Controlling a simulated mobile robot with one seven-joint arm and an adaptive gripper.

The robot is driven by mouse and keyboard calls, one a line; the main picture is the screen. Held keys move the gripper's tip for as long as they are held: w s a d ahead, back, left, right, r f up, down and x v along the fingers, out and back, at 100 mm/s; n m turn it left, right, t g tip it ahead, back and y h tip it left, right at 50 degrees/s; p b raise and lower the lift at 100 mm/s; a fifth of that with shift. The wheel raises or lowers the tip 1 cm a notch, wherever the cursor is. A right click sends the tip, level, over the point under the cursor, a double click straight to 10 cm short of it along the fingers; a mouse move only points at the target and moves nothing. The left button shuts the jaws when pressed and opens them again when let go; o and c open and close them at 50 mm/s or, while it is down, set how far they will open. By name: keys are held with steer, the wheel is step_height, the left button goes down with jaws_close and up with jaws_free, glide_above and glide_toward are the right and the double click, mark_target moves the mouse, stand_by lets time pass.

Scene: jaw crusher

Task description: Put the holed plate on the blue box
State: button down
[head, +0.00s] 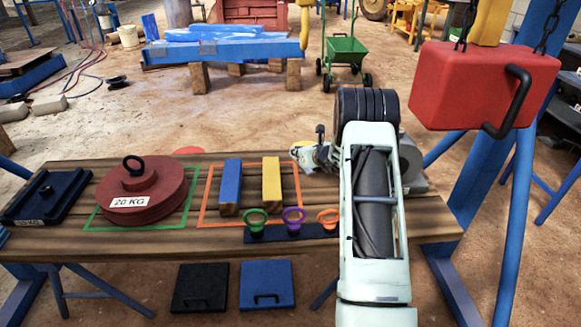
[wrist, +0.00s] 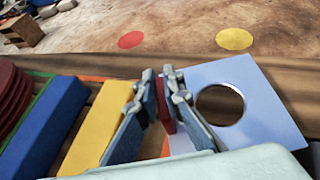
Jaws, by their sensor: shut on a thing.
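The holed plate (wrist: 262,82) is a pale blue-grey square with a round hole. It lies to the right of my gripper in the wrist view. My gripper (wrist: 160,88) is shut on a narrow red piece (wrist: 166,112) between its fingers. The piece overlaps the plate's left edge in view; I cannot tell whether it is the plate's grip. In the head view my gripper (head: 320,153) is small and mostly hidden by my arm. A blue block (head: 230,183) lies on the table inside an orange outline. A blue square box with a handle (head: 266,278) sits low in front of the table.
A yellow block (head: 271,180) lies beside the blue block. A red 20 KG weight (head: 143,192) stands at left, next to a dark tray (head: 48,198). Green, purple and orange rings (head: 293,222) stand at the front. A red hanging block (head: 482,85) is at upper right.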

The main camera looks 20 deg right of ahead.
mark_target(297, 163)
steer(key=shift+f+b, duration=0.55)
steer(key=shift+f, duration=2)
steer(key=shift+f, duration=0.15)
steer(key=c, duration=2.5)
jaws_free()
steer(key=shift+f, duration=0.15)
steer(key=o, duration=0.4)
steer(key=shift+r, duration=0.2)
